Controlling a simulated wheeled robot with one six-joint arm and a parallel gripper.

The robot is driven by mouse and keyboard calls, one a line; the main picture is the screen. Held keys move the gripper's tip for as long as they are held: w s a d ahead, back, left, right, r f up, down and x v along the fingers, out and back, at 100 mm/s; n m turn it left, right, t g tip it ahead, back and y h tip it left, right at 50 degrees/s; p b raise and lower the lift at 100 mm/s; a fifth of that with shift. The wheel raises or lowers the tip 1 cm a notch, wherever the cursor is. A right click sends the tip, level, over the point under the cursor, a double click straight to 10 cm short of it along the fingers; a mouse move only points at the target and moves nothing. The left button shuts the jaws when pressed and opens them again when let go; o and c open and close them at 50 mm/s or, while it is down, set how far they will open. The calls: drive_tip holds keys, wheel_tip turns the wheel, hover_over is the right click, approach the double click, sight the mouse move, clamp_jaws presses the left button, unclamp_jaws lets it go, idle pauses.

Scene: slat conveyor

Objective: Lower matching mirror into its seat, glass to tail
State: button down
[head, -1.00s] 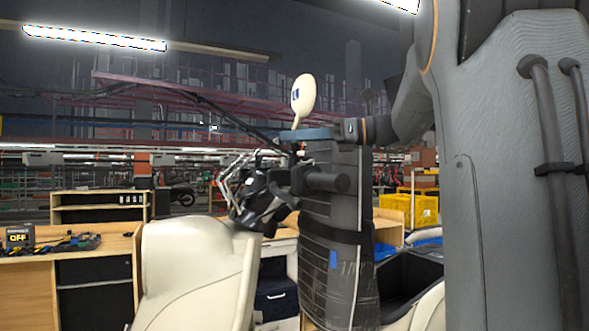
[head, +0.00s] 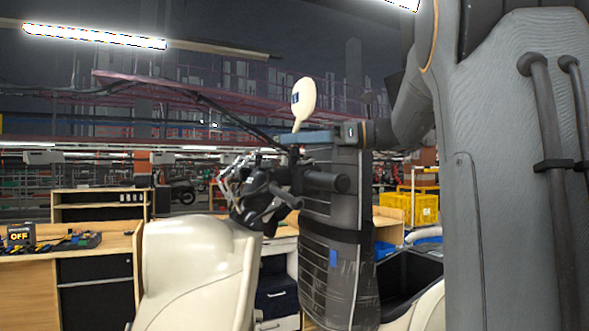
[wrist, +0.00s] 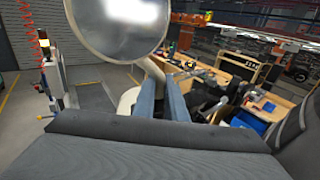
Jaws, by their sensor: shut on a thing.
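The mirror (head: 304,98) is a cream oval on a short stem, upright, with a small dark blue mark on the side facing the head camera. In the wrist view its round glass (wrist: 118,25) faces my wrist. My gripper (head: 291,137) is shut on the stem, with the head above the blue-grey fingers (wrist: 158,84). The cream scooter body (head: 195,265) stands below, with a black handlebar assembly (head: 252,200) just lower left of my gripper. The mirror's seat cannot be made out, and my arm covers part of the scooter.
Yellow crates (head: 415,207) and a dark open box-like part (head: 405,280) are at right. In the wrist view, cluttered benches (wrist: 255,90) stand at right; the floor at left looks open.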

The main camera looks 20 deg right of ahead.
drive_tip(key=shift+f, duration=0.45)
drive_tip(key=c, duration=1.7)
unclamp_jaws()
drive_tip(key=b+v, duration=0.2)
drive_tip(key=v, duration=0.6)
drive_tip(key=shift+a, duration=0.1)
